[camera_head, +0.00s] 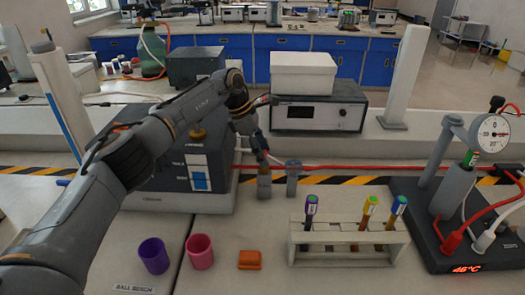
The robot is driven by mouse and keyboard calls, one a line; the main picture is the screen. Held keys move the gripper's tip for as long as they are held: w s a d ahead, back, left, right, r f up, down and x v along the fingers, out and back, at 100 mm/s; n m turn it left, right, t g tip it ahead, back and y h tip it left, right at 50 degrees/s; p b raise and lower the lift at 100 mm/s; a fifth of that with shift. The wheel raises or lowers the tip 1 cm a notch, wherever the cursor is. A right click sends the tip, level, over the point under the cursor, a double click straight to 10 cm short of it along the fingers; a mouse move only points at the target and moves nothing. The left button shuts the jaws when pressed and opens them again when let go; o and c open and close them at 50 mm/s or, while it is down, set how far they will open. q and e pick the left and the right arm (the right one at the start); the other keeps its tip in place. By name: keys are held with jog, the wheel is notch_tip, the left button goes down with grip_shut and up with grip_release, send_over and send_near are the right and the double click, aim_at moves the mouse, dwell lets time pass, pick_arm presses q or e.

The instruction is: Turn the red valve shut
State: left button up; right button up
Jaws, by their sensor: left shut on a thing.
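My left arm reaches in from the left, and its left gripper (262,158) points down at the back of the bench. It is shut on the top of a small grey valve post (264,185), which stands on the red line. I take this post to be the red valve; its handle is hidden by the fingers, so its turn angle cannot be told. Close to its right stands a similar valve post with a blue-grey top (293,178). My right gripper is not in view.
A dark instrument box (165,165) stands left of the gripper. In front are a purple cup (153,255), a pink cup (200,251), an orange block (250,260) and a white tube rack (345,248). A gauge stand (455,190) with red and white hoses is at right.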

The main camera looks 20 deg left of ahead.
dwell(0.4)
pick_arm(q)
jog(key=o, duration=1.1)
jog(key=shift+o, duration=0.2)
jog(key=shift+r, duration=0.1)
jog(key=v, duration=1.1)
jog(key=shift+r, duration=0.4)
jog(key=shift+a, duration=0.15)
